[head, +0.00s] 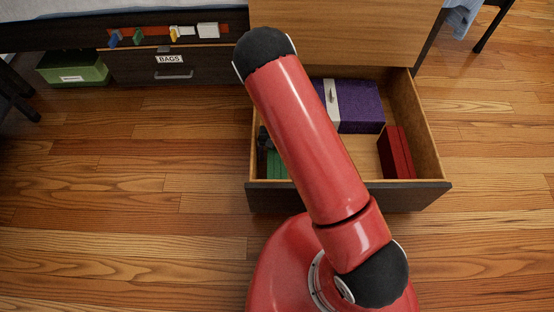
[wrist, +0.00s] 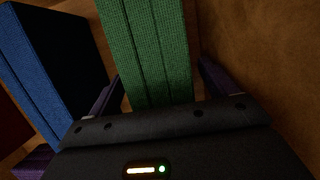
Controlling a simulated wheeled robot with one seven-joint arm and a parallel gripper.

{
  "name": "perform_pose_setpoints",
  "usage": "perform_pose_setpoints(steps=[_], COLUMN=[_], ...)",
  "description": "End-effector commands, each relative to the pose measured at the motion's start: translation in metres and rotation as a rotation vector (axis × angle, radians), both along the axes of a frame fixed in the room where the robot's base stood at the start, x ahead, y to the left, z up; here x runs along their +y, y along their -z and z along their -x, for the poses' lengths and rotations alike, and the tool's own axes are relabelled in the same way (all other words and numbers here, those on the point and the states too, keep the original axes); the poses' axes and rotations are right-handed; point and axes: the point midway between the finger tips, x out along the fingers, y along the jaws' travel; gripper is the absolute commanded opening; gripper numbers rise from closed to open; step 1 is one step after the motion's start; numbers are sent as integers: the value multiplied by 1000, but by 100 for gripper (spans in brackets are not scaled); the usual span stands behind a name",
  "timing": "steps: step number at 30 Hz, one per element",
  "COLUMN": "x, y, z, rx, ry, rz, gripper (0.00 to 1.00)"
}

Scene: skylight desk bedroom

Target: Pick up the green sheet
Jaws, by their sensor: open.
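The green sheet (head: 277,165) is a folded, ribbed bundle in the front left of the open drawer (head: 430,150); my arm hides part of it in the head view. In the wrist view the green sheet (wrist: 150,45) stands between the two fingers of my gripper (wrist: 158,85). The fingers are apart, one on each side of it, with a visible gap on the right. In the head view my gripper is mostly hidden behind my arm.
A blue folded bundle (wrist: 38,65) stands left of the green one in the wrist view. The drawer also holds a purple box (head: 360,106) with a pale band and a red bundle (head: 396,152). A green box (head: 72,68) sits under the bed. Wooden floor left is clear.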

Motion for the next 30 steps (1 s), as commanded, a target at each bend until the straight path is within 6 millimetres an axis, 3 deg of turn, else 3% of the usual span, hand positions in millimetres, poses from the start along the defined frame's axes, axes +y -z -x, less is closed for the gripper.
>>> perform_pose_setpoints(steps=[3,9,23,30], x=[0,0,0,0], y=[13,13,13,12], z=[4,4,5,4], rx=[2,1,1,1], ry=[0,0,0,-1], rz=[1,0,0,-1], gripper=[85,85,26,23])
